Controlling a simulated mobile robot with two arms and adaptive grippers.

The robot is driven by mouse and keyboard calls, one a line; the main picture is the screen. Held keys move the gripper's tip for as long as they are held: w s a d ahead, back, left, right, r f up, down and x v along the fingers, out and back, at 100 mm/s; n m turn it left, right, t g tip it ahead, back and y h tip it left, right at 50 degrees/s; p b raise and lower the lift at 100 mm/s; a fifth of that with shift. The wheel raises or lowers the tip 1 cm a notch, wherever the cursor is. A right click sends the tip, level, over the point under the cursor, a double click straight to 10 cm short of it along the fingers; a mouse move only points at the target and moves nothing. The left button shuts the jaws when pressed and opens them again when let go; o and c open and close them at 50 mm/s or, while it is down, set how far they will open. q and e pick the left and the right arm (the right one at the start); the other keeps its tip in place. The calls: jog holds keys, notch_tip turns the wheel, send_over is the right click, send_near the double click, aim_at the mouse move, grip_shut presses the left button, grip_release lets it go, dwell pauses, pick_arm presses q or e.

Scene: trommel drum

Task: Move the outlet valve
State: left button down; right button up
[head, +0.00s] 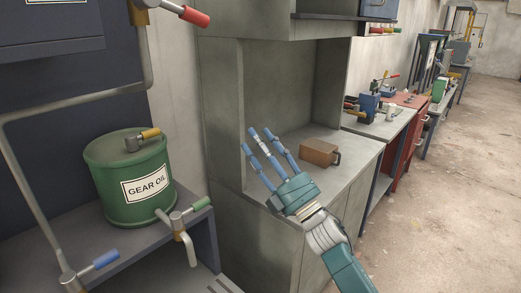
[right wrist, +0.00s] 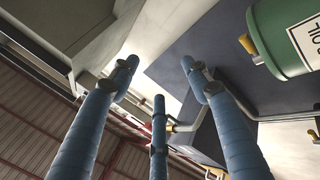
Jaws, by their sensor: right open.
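A green-handled valve (head: 186,216) with a downward spout sits at the foot of the green gear oil drum (head: 125,185); it looks like an outlet valve, but no label shows. Other valves are a red-handled one (head: 180,12) above, a yellow-handled one (head: 143,140) on the drum's lid, and a blue-handled one (head: 92,270) at lower left. My right gripper (head: 258,139) is open and empty, to the right of the drum, apart from every valve. In the right wrist view its spread blue fingers (right wrist: 160,88) hold nothing, and the drum (right wrist: 285,38) shows at upper right. My left gripper is out of view.
A grey cabinet (head: 262,215) with an open recess stands behind my right gripper, with a brown box (head: 319,152) on its counter. Grey pipe (head: 20,165) runs along the dark machine at left. Workbenches line the wall farther back; open floor (head: 450,190) lies at right.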

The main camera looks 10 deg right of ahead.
jog(key=shift+d+f, duration=0.1)
jog(key=shift+f, duration=0.4)
jog(key=shift+w, duration=0.1)
